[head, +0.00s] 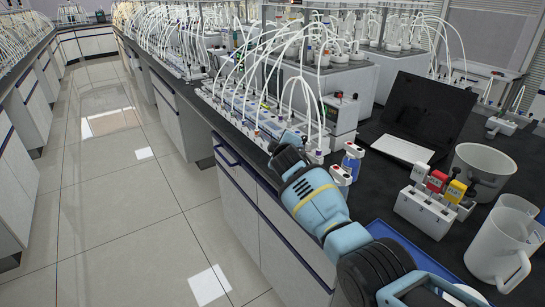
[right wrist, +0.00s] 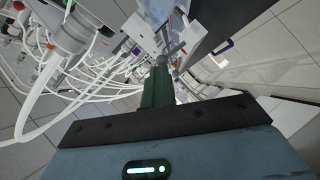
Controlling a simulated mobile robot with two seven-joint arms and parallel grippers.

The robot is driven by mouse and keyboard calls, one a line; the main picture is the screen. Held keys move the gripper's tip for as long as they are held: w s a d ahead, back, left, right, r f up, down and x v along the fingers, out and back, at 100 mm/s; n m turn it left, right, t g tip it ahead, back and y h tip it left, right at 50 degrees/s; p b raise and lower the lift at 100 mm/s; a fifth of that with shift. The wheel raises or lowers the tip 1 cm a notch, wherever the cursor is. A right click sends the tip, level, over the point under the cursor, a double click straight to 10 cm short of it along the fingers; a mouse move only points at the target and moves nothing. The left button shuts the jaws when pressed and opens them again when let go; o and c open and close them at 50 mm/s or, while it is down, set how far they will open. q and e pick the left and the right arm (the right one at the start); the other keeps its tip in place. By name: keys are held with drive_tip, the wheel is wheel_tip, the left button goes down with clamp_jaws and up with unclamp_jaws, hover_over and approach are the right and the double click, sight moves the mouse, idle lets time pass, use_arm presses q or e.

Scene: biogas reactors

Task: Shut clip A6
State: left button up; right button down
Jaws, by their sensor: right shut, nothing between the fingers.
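A long row of small white and blue tube clips (head: 240,112) with arched white tubes lies along the bench edge in the head view. I cannot read which one is clip A6, nor tell whether it is open or shut. My right arm reaches in from the lower right, and its end is beside the near end of this row, where it hides part of it. In the right wrist view my right gripper (right wrist: 159,84) has its dark green fingers together with nothing between them. White tubes (right wrist: 45,90) hang to the left of the fingers. My left gripper is out of view.
A laptop (head: 420,118) stands behind my arm. A blue tray (head: 385,232) lies beside my arm. The tiled aisle (head: 110,200) is clear.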

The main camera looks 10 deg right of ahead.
drive_tip(key=shift+w+d, duration=0.15)
drive_tip(key=shift+d, duration=0.2)
drive_tip(key=shift+r, duration=0.1)
idle(0.4)
drive_tip(key=shift+r+p, duration=0.35)
drive_tip(key=shift+r, duration=0.4)
